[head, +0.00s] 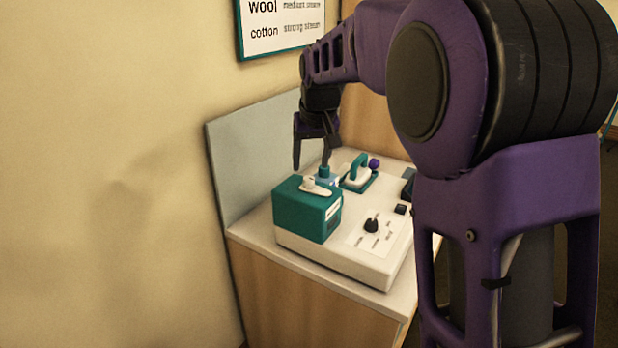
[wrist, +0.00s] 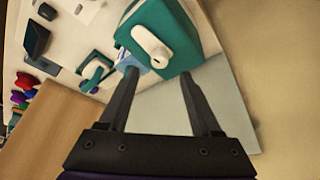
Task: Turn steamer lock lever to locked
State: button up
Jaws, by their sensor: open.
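The steamer has a white base (head: 335,263) with a teal box (head: 306,211) on its left part. A white lever (head: 316,187), the likely lock lever, lies on top of the teal box. It also shows in the wrist view (wrist: 152,46), with a rounded hub at one end. My gripper (head: 312,160) hangs just above and behind the box, open and empty. In the wrist view its two fingers (wrist: 158,73) point toward the lever, which appears between and beyond the tips. I see no contact. No locked or unlocked marking is readable.
A teal-handled iron (head: 357,171) rests right of the box, close to my gripper. A black dial (head: 372,224) and a black switch (head: 400,209) sit on the base. A grey panel (head: 250,160) stands behind and left. A wall sign (head: 285,22) hangs above.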

aim_at(309, 178)
jog(key=x, duration=0.5)
jog(key=shift+w+f+b, duration=0.15)
jog(key=shift+f+b, duration=0.15)
jog(key=shift+f, duration=0.05)
grip_shut()
